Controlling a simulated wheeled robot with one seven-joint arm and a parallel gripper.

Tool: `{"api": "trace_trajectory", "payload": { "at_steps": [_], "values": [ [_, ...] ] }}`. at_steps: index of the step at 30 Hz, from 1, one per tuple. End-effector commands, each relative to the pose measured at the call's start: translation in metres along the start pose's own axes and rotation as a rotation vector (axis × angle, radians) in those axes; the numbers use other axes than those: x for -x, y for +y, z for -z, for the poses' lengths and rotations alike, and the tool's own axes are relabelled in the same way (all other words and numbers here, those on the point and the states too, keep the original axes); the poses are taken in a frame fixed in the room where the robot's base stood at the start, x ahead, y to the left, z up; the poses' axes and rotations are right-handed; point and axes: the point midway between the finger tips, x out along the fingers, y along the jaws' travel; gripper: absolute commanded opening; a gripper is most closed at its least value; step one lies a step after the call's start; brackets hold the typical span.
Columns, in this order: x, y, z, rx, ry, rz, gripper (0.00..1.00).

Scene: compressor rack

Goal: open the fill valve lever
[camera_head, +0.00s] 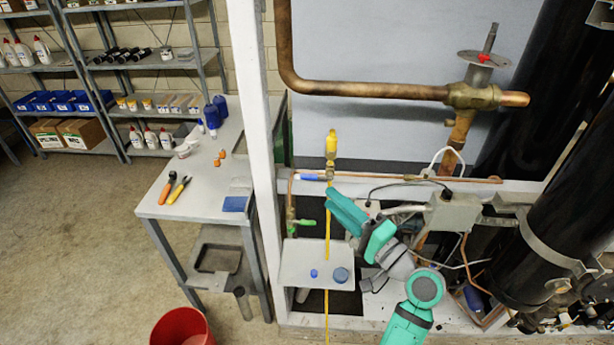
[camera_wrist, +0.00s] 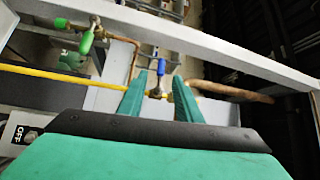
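A small brass valve (camera_head: 330,174) with a blue lever (camera_head: 311,177) sits on the thin copper line by the white post. The lever points left along the line. The wrist view shows the blue lever (camera_wrist: 161,67) and brass body (camera_wrist: 156,92) between my fingertips. My gripper (camera_wrist: 159,82) is open, its teal fingers on either side of the valve; I cannot tell whether they touch it. A second valve with a green lever (camera_head: 306,222) is lower left; its green lever also shows in the wrist view (camera_wrist: 86,43). No label tells which lever is the fill valve's.
The white post (camera_head: 251,140) stands left. A thick copper pipe (camera_head: 370,91) runs above. A grey box (camera_head: 453,212) and black cylinder (camera_head: 550,215) crowd the right.

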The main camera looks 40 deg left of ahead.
Motion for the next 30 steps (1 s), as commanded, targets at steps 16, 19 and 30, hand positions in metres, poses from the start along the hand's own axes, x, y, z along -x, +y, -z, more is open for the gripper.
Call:
{"api": "trace_trajectory", "payload": {
  "at_steps": [16,19,30],
  "values": [
    [-0.074,-0.003,0.000,0.001,-0.009,0.002,0.32],
    [-0.088,-0.004,0.000,0.001,-0.007,0.003,0.32],
    [-0.107,-0.003,0.000,0.000,-0.006,0.003,0.32]
  ]
}}
